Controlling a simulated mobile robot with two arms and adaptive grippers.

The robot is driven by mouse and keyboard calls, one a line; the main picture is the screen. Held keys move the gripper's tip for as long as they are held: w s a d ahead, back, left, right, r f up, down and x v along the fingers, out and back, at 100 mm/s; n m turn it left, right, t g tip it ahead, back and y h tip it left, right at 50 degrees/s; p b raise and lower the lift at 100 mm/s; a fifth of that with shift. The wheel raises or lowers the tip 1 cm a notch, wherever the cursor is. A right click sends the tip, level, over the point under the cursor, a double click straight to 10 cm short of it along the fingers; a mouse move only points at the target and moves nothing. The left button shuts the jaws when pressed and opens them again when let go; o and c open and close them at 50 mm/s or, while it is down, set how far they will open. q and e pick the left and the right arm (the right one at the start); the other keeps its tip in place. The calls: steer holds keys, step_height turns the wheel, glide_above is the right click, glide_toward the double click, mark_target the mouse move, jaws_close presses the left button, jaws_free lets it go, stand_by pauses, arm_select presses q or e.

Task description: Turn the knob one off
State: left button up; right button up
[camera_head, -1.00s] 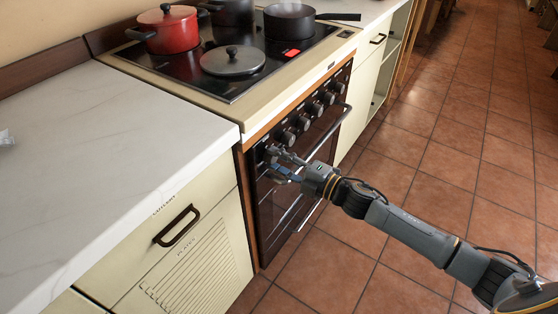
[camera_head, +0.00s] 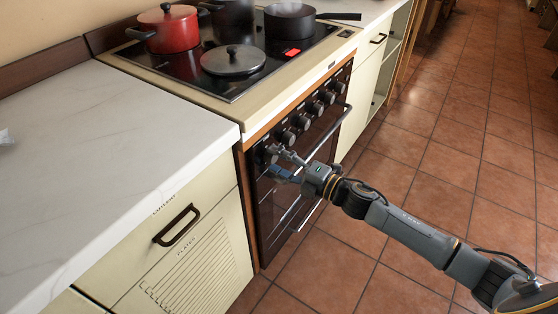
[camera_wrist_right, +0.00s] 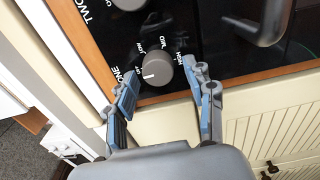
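Knob one (camera_wrist_right: 158,70) is a round grey knob on the dark stove panel, beside the label "ONE". Its white mark points toward the lower left in the right wrist view. In the head view this knob (camera_head: 270,154) is the nearest of the row on the stove front, partly hidden by my gripper. My right gripper (camera_head: 285,164) is at this knob. Its blue-padded fingers are spread open in the right wrist view (camera_wrist_right: 163,82), one on either side of the knob's lower part. I cannot tell whether they touch it. My left gripper is not recognisable in view.
Other knobs (camera_head: 303,122) run along the stove front above the oven handle (camera_head: 322,142). A red pot (camera_head: 172,32), a lid (camera_head: 232,60) and dark pans stand on the cooktop. A white counter (camera_head: 90,135) lies left. The tiled floor (camera_head: 420,170) is clear to the right.

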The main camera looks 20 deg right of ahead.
steer(key=v, duration=1.2)
stand_by(0.5)
